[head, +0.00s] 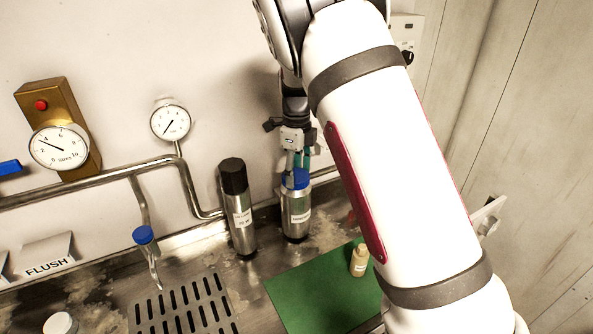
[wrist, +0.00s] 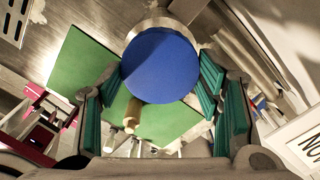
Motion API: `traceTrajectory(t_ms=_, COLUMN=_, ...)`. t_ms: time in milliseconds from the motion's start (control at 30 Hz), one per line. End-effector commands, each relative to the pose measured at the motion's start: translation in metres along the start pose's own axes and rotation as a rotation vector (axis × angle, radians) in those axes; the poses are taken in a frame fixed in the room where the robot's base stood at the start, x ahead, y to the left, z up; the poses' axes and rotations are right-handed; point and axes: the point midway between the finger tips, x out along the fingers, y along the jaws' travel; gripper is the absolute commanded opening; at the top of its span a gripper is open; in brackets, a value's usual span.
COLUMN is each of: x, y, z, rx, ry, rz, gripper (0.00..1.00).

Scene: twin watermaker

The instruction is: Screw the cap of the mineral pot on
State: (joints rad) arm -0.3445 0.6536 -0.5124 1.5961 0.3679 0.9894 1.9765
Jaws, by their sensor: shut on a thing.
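The mineral pot (head: 297,214) is a steel cylinder with a pale label, upright on the metal counter near the back wall. Its blue cap (head: 296,179) sits on top of the pot, and it fills the middle of the wrist view (wrist: 160,65). My gripper (head: 297,164) points down from above and is shut on the cap, with teal finger pads on either side of it. The wrist view shows the pot's steel shoulder behind the cap. The threads between cap and pot are hidden, so I cannot tell how tightly it sits.
A steel canister with a black top (head: 238,205) stands close on the left. A green mat (head: 318,290) with a small beige bottle (head: 360,260) lies in front. Pipes, a gauge (head: 170,122) and a blue-handled tap (head: 143,235) are further left. A drain grate (head: 182,308) is at the front.

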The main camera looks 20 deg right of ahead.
Motion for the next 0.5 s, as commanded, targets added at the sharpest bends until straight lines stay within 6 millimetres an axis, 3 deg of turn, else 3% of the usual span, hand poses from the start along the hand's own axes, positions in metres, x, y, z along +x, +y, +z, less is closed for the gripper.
traceTrajectory(t_ms=100, x=0.001, y=0.0016, z=-0.0003, rx=-0.002, ry=0.002, rz=0.005, gripper=0.15)
traceTrajectory(t_ms=133, x=0.001, y=0.0016, z=-0.0003, rx=-0.002, ry=0.002, rz=0.005, gripper=0.64)
traceTrajectory(t_ms=200, x=0.0009, y=0.0014, z=-0.0002, rx=-0.003, ry=0.002, rz=0.004, gripper=0.79)
traceTrajectory(t_ms=500, x=0.0003, y=0.0006, z=0.0, rx=-0.004, ry=0.001, rz=0.002, gripper=0.82)
